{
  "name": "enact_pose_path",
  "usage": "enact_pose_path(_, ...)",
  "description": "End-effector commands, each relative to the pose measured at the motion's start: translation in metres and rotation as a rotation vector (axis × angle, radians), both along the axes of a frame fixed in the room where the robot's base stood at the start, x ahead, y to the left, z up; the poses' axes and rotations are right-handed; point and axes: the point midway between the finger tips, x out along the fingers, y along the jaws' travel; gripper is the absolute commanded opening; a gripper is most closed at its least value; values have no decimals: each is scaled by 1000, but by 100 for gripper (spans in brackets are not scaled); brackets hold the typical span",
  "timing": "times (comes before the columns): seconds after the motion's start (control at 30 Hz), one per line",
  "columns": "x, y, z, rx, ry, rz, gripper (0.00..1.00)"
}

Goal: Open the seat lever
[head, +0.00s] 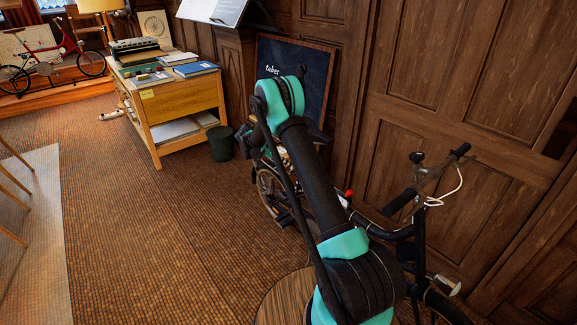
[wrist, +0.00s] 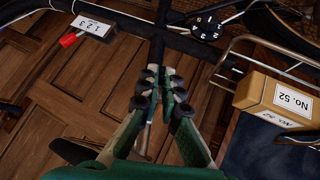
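A small red-tipped lever (wrist: 68,40) shows at the upper left of the wrist view, beside a white tag reading 1 2 3 (wrist: 92,27). A red tip (head: 348,194) also shows on the black bicycle (head: 385,230) in the head view, just right of my arm. My gripper (wrist: 160,75) points toward the bicycle's dark frame tubes, below and right of the red lever and apart from it. A narrow gap shows between its fingertips, with nothing held. In the head view my arm hides much of the bicycle, and my fingers are not clear there.
A black dial (wrist: 207,26) sits on the bicycle right of the tag. A box marked No. 52 (wrist: 280,100) rests by a chrome rack at the right. A wooden desk (head: 180,110) and a dark bin (head: 221,143) stand to the left. Panelled wall stands behind the bicycle. Left floor is open.

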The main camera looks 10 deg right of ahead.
Motion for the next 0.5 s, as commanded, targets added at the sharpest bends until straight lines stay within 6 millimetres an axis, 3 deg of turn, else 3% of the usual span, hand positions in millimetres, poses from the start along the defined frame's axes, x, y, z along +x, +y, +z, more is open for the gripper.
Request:
enact_pose_path(0.13, 1, 0, 0, 0, -2, 2, 0)
enact_pose_path(0.17, 1, 0, 0, 1, -3, 3, 8)
enact_pose_path(0.3, 1, 0, 0, 1, -2, 2, 26)
enact_pose_path(0.5, 1, 0, 0, 1, -1, 3, 26)
